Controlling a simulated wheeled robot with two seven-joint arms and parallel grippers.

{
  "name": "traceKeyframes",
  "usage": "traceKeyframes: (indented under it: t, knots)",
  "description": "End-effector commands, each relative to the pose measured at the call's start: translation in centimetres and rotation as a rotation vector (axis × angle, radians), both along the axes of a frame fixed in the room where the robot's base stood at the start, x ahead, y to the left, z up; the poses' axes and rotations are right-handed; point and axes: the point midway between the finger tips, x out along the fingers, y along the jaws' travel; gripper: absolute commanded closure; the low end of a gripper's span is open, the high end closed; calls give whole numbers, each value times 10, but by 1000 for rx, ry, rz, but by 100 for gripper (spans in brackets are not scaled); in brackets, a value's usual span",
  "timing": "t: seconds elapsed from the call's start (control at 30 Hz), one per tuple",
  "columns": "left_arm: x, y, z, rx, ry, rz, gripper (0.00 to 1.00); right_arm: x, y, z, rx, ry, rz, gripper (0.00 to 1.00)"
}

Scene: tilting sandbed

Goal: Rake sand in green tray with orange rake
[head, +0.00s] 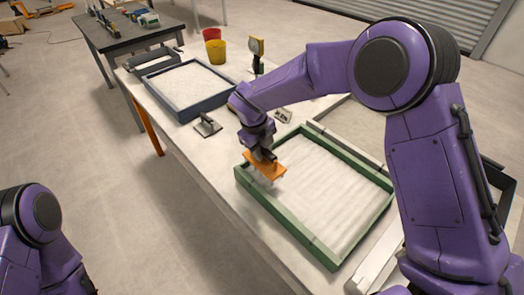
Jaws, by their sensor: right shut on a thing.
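The green tray (298,229) lies on the white table and holds pale sand (325,195) with faint parallel lines across it. The orange rake (264,170) is over the tray's far left part, close to the sand. I cannot tell whether its teeth touch the sand. My right gripper (262,153) is shut on the orange rake from above. My right arm crosses in front of the table's right side and hides part of it. Only part of my left arm shows at the lower left; its gripper is out of view.
A blue-grey tray of sand (205,105) stands farther back, with a flat trowel-like tool (207,126) in front of it. A red cup (211,33) and a yellow cup (216,52) stand behind. Another tray (335,135) lies partly behind my right arm. A dark side table (124,38) holds small items.

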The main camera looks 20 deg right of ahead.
Motion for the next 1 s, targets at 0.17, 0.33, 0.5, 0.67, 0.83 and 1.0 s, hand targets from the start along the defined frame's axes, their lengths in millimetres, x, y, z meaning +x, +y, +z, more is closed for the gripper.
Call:
traceKeyframes:
  t: [0.17,0.33,0.5,0.67,0.83,1.0]
  knots:
    - [0,0,6,0,0,0,57,1,0,9,-1,-1,0,100]
    - [0,0,6,0,0,0,57,0,0,8,-1,-1,0,100]
    - [0,0,8,0,0,0,57,1,0,11,0,-1,-1,100]
    - [0,0,24,0,0,0,57,1,0,31,1,-2,-1,100]
    - [0,0,40,0,0,0,57,0,0,50,0,-1,-1,100]
    - [0,0,37,0,0,0,57,0,0,48,0,-1,-1,100]
